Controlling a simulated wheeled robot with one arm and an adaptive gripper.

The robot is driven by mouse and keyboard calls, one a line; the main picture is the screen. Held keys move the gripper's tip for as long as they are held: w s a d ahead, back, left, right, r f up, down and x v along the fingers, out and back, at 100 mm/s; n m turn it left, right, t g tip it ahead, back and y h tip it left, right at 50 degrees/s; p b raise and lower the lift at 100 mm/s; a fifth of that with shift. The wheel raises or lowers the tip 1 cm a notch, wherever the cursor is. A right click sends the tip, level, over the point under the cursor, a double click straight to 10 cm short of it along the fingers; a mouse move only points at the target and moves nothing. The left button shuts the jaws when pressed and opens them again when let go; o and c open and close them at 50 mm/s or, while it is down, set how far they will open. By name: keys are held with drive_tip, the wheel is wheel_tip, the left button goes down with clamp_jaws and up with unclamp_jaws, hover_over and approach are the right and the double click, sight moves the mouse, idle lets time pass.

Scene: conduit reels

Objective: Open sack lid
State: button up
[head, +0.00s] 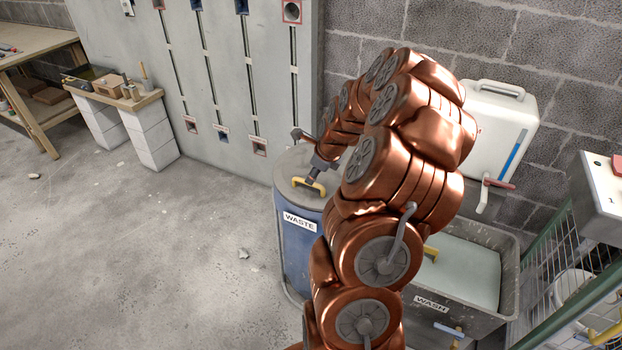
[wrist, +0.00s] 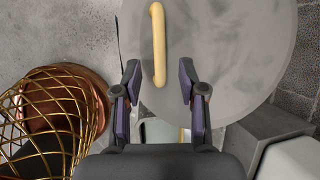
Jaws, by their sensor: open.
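A round grey lid (head: 288,170) lies on a blue drum (head: 291,245) labelled WASTE, and no other lid marked as a sack lid shows. A yellow bar handle (head: 308,187) stands on the lid. In the wrist view the lid (wrist: 225,50) fills the upper middle, with the pale yellow handle (wrist: 158,45) running up the picture. My gripper (wrist: 159,82) is open and empty, its two dark fingers on either side of the handle's lower end. Contact cannot be told. In the head view my arm hides part of the lid and the drum.
A grey tub (head: 450,317) labelled WASH stands right of the drum, with a white tank (head: 497,128) behind it. A green wire cage (head: 560,262) is at far right. A slotted panel (head: 235,85) stands behind the drum. The floor at left is mostly clear.

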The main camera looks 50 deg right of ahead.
drive_tip(key=shift+p+x, duration=0.3)
drive_tip(key=shift+x, duration=1.95)
drive_tip(key=shift+c, duration=0.2)
clamp_jaws()
